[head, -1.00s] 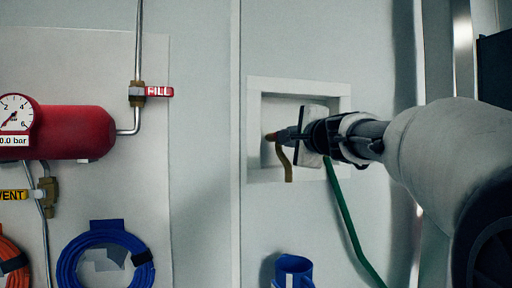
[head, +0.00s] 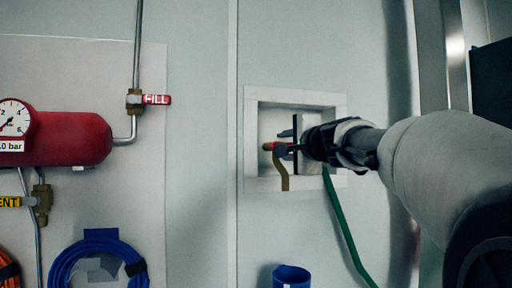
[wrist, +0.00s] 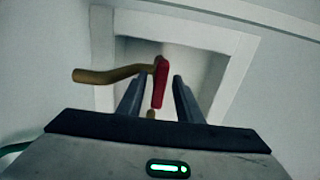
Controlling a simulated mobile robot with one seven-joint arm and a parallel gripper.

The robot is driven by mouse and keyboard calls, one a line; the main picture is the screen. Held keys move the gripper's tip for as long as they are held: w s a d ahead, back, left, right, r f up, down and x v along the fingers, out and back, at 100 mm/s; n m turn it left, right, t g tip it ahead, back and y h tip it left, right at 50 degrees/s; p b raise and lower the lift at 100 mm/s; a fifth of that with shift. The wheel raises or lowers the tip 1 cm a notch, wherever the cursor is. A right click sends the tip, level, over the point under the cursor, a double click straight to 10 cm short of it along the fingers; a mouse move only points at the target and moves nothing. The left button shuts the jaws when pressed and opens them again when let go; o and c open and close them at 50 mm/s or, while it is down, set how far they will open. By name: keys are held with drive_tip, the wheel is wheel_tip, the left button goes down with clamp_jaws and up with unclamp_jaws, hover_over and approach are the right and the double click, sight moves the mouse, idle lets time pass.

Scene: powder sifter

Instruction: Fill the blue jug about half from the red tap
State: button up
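The red tap handle (head: 269,146) sits in a white wall recess, above a brass spout (head: 285,181) that bends downward. In the wrist view the red handle (wrist: 160,82) stands between my gripper's two fingers, with a gap on each side, and the spout (wrist: 105,75) runs off to the left. My gripper (head: 284,143) is open around the handle, apart from it as far as I can tell. The blue jug (head: 291,275) is below the recess at the bottom edge of the head view; its lower part and contents are hidden. No water stream shows.
A green hose (head: 346,225) hangs down right of the spout. The recess frame (head: 295,98) surrounds the tap closely. To the left are a red tank (head: 70,139) with a gauge, a FILL lever (head: 156,99) and a coiled blue hose (head: 58,265).

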drive_tip(key=s+d+b, duration=0.1)
drive_tip(key=s+d, duration=0.2)
drive_tip(key=s, duration=1.4)
drive_tip(key=shift+d, duration=0.2)
drive_tip(key=s+a+f+n+g, duration=0.2)
drive_tip(key=a+f+n, duration=0.1)
drive_tip(key=f, duration=0.4)
drive_tip(key=s+a+f+n+g, duration=0.2)
drive_tip(key=f, duration=0.4)
drive_tip(key=s+f+n+g+h, duration=0.1)
drive_tip(key=s+f+n+g, duration=0.3)
drive_tip(key=f, duration=0.5)
drive_tip(key=s+f+n+g+h, duration=0.1)
drive_tip(key=s+f+n, duration=0.2)
drive_tip(key=s+f, duration=0.45)
drive_tip(key=s+f+n+g+h, duration=0.1)
drive_tip(key=s+f+n+g, duration=0.25)
drive_tip(key=f, duration=0.75)
wheel_tip(320, 180, up, 17)
drive_tip(key=d+p, duration=0.1)
drive_tip(key=p, duration=1.6)
drive_tip(key=shift+s, duration=0.4)
drive_tip(key=shift+s+d+t, duration=0.1)
drive_tip(key=shift+s+t, duration=0.05)
drive_tip(key=shift+t, duration=0.1)
